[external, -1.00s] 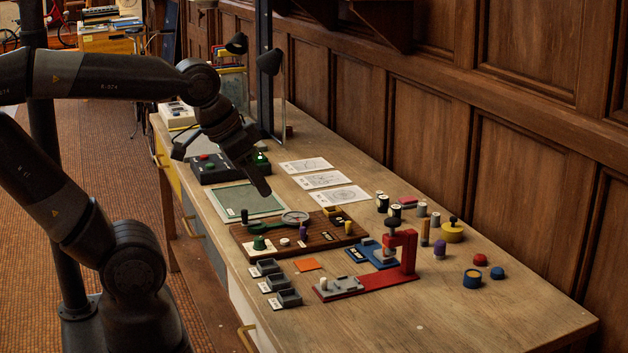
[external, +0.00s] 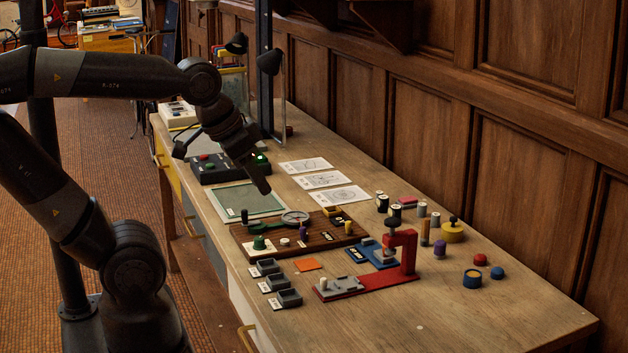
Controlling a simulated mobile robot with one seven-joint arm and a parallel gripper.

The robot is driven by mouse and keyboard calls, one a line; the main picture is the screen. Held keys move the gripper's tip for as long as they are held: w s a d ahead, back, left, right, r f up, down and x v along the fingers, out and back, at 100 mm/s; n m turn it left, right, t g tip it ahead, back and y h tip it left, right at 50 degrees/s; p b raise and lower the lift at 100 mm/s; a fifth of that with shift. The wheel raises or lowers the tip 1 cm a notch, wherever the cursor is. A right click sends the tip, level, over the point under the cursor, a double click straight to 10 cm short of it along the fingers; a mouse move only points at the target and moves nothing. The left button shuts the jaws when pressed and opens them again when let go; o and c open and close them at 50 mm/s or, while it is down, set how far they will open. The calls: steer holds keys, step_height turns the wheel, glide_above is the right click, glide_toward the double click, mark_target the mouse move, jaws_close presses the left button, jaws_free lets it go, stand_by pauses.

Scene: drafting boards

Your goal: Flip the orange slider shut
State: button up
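I cannot make out for sure an orange slider. The board carries a green lever with a round plate (external: 294,217), a green knob (external: 259,243), a purple peg (external: 303,232), a yellow peg (external: 348,227) and a yellow piece (external: 332,211). A flat orange square (external: 307,264) lies on the table in front of the board. The gripper touches none of these.
A red press-like stand (external: 406,255) and a blue block (external: 374,254) are right of the board. Small grey trays (external: 289,298) line the front edge. A green mat (external: 247,200) and papers (external: 322,179) lie behind. The near right tabletop is mostly clear.

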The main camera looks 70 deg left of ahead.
steer(key=shift+w+r, duration=0.15)
steer(key=shift+w, duration=0.25)
steer(key=shift+c, duration=0.6)
steer(key=w+m, duration=0.1)
steer(key=w, duration=0.2)
steer(key=w+a+m+g, duration=0.1)
steer(key=w+m, duration=0.1)
steer(key=w, duration=0.1)
steer(key=w+r+m+g, duration=0.1)
steer(key=w+m, duration=0.1)
steer(key=w, duration=0.1)
steer(key=shift+a+r, duration=0.1)
steer(key=shift+a, duration=0.25)
jaws_close()
steer(key=w+a+f+m+g+h, duration=0.1)
steer(key=w+a+f+m, duration=0.3)
steer(key=w, duration=0.4)
steer(key=w+a+f+m+g+h, duration=0.1)
steer(key=w+a+f+m, duration=0.3)
steer(key=w+f, duration=0.3)
steer(key=w+a+f+m+g+h, duration=0.1)
steer(key=w+a+f+m+g, duration=0.1)
steer(key=w+a+f+m, duration=0.3)
steer(key=w+f+m, duration=0.1)
steer(key=w, duration=0.3)
steer(key=shift+w+f+m+h, duration=0.3)
steer(key=shift+w+f+h, duration=0.05)
steer(key=shift+h, duration=0.05)
